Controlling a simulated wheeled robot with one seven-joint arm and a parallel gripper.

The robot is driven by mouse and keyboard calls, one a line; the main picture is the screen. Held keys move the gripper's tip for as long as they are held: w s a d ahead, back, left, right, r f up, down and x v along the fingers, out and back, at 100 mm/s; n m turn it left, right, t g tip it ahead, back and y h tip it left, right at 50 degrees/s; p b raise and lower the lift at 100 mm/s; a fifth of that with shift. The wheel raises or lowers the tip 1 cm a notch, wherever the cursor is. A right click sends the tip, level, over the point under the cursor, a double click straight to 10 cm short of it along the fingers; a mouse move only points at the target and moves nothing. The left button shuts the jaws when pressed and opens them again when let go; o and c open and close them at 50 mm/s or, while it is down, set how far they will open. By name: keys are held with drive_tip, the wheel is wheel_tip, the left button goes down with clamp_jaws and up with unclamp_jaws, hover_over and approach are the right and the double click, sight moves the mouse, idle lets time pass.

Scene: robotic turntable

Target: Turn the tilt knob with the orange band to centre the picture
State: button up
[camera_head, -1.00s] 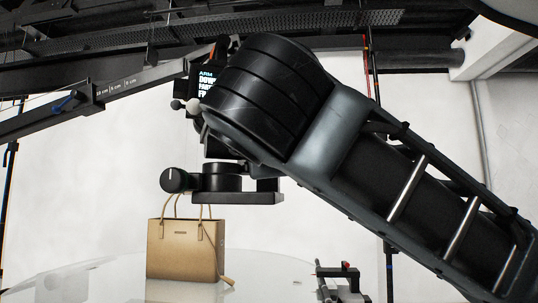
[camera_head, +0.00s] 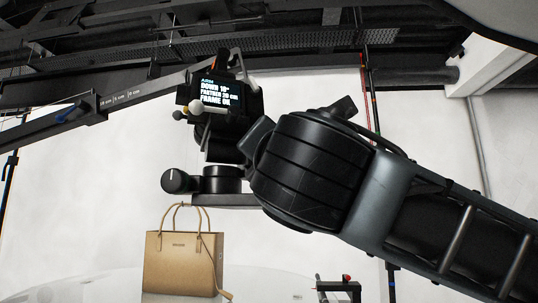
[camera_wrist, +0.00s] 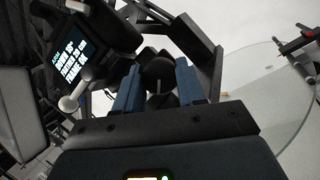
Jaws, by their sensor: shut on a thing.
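In the wrist view, my gripper (camera_wrist: 158,88) has its two blue fingers on either side of a dark round knob (camera_wrist: 158,70) with a pale line, and is shut on it. No orange band shows on the held knob, so I cannot tell whether it is the tilt knob. The head view shows the camera head's lit screen (camera_head: 215,91), which seems to read "DOWN 10°", "PARTNER 20 cm" and "FRAME OK". The screen also shows in the wrist view (camera_wrist: 68,55). In the head view, my wrist hides the fingers.
A white ball-ended lever (camera_head: 197,108) sticks out below the screen. Another black knob (camera_head: 175,181) with a white mark is on the lower bracket. A tan handbag (camera_head: 183,262) stands below on a glassy round table (camera_wrist: 283,75). A boom (camera_head: 50,118) extends to the left.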

drive_tip(key=shift+f+n+y, duration=0.15)
drive_tip(key=shift+n+y, duration=0.25)
drive_tip(key=shift+n, duration=0.3)
drive_tip(key=o, duration=1.1)
drive_tip(key=shift+c, duration=0.2)
drive_tip(key=v, duration=0.7)
drive_tip(key=shift+s+b, duration=0.35)
drive_tip(key=shift+b, duration=0.05)
drive_tip(key=shift+d+f, duration=0.1)
drive_tip(key=shift+f, duration=0.05)
